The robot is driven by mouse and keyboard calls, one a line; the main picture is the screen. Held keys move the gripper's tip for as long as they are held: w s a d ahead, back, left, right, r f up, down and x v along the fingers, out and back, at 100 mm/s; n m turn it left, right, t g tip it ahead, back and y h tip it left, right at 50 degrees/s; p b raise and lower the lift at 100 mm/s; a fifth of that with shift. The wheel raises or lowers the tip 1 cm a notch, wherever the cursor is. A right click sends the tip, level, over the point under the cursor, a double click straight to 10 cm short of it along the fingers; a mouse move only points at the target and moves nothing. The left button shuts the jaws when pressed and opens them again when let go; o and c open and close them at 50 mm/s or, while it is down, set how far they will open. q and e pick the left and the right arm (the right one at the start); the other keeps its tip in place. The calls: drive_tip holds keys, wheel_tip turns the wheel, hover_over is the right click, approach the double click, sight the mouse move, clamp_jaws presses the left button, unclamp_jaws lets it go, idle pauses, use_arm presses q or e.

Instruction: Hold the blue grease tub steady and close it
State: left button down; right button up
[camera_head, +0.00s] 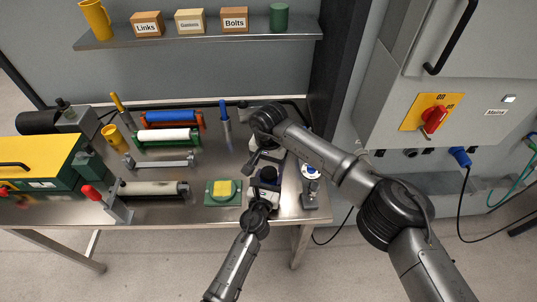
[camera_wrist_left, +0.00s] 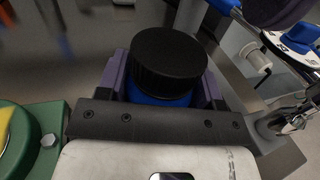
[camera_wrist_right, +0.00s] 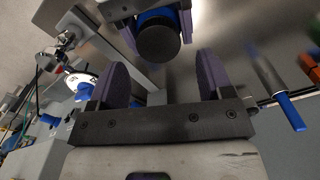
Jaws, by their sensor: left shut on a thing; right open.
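The blue grease tub (camera_wrist_left: 160,98) stands between the purple pads of my left gripper (camera_wrist_left: 165,88), which is shut on it. A ribbed black lid (camera_wrist_left: 168,58) sits on the tub's top; whether it is fully tightened I cannot tell. In the head view the dark lid (camera_head: 268,174) shows near the bench's front edge. My right gripper (camera_wrist_right: 162,78) is open and empty. The tub (camera_wrist_right: 156,15) and lid (camera_wrist_right: 158,43) appear just beyond its pads in the right wrist view, apart from them.
A green block with a yellow top (camera_head: 223,192) lies left of the tub. A stand with a blue-and-white dial (camera_head: 309,172) is close on the right. Rollers (camera_head: 165,137) lie on the bench further left. A shelf (camera_head: 200,38) hangs behind.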

sight(269, 172)
drive_tip(key=shift+f, duration=2.1)
drive_tip(key=shift+c, duration=0.5)
drive_tip(key=c, duration=0.8)
drive_tip(key=m, duration=0.3)
drive_tip(key=shift+c, duration=0.2)
drive_tip(key=shift+r, duration=0.1)
drive_tip(key=o, duration=1)
